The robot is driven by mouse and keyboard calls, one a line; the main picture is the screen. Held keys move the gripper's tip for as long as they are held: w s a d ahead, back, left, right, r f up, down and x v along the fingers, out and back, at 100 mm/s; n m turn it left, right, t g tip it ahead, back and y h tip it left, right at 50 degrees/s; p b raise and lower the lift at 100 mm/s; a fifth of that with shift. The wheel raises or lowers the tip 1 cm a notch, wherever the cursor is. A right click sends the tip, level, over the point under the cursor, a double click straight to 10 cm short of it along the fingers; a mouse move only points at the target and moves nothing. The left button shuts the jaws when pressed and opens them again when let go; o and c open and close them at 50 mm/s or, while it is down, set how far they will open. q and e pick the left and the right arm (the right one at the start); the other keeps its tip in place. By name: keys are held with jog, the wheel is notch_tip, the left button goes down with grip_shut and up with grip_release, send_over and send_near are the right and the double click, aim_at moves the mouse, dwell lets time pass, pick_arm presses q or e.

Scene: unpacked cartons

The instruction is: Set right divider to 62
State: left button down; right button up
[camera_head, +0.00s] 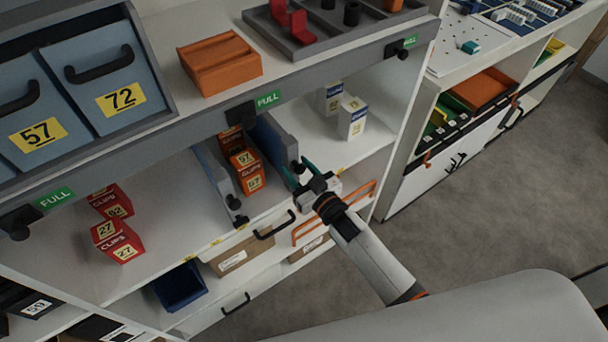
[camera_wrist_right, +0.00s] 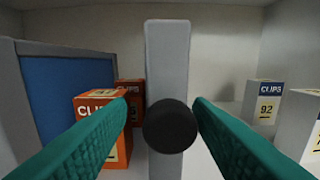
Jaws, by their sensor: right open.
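The right divider (camera_head: 272,140) is a blue-grey upright panel on the middle shelf. In the right wrist view its pale front edge (camera_wrist_right: 167,60) stands upright, with a round black knob (camera_wrist_right: 170,126) at its front. My right gripper (camera_head: 299,172) is at the divider's front end, fingers open. In the wrist view its two green fingers lie on either side of the knob, with visible gaps; I see no contact. The left divider (camera_head: 213,176) stands to the left, and its blue panel (camera_wrist_right: 70,100) also shows in the wrist view. My left gripper is not in view.
Orange clips boxes (camera_head: 248,171) marked 57 stand between the dividers. White boxes (camera_head: 352,118) stand right of the right divider, with free shelf between. Red boxes (camera_head: 117,240) are far left. Small yellow marks sit along the shelf's front edge (camera_head: 204,249).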

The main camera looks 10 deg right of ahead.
jog(key=b+v, duration=0.1)
jog(key=v, duration=1.1)
jog(key=shift+a, duration=0.1)
jog(key=s+d+f+g+h, duration=0.1)
jog(key=s+d+f+g, duration=0.15)
jog(key=f, duration=0.65)
jog(key=s+d+f+m+g+h, duration=0.1)
jog(key=s+f+g+h, duration=0.15)
jog(key=f, duration=0.55)
jog(key=s+d+f+g+h, duration=0.1)
jog(key=s+f+g, duration=0.15)
jog(key=f, duration=0.65)
jog(key=s+d+f+g, duration=0.1)
jog(key=s+f+g, duration=0.1)
jog(key=s+f, duration=0.3)
jog(key=s+d+f+g+h, duration=0.1)
jog(key=s+f+g, duration=0.2)
jog(key=s, duration=1)
jog(key=s+d+f+g, duration=0.1)
jog(key=s+f+g, duration=0.2)
jog(key=s+f, duration=0.6)
jog(key=shift+s+d+m+h, duration=0.3)
jog(key=shift+s+h, duration=0.05)
jog(key=shift+s, duration=0.15)
jog(key=shift+g, duration=0.25)
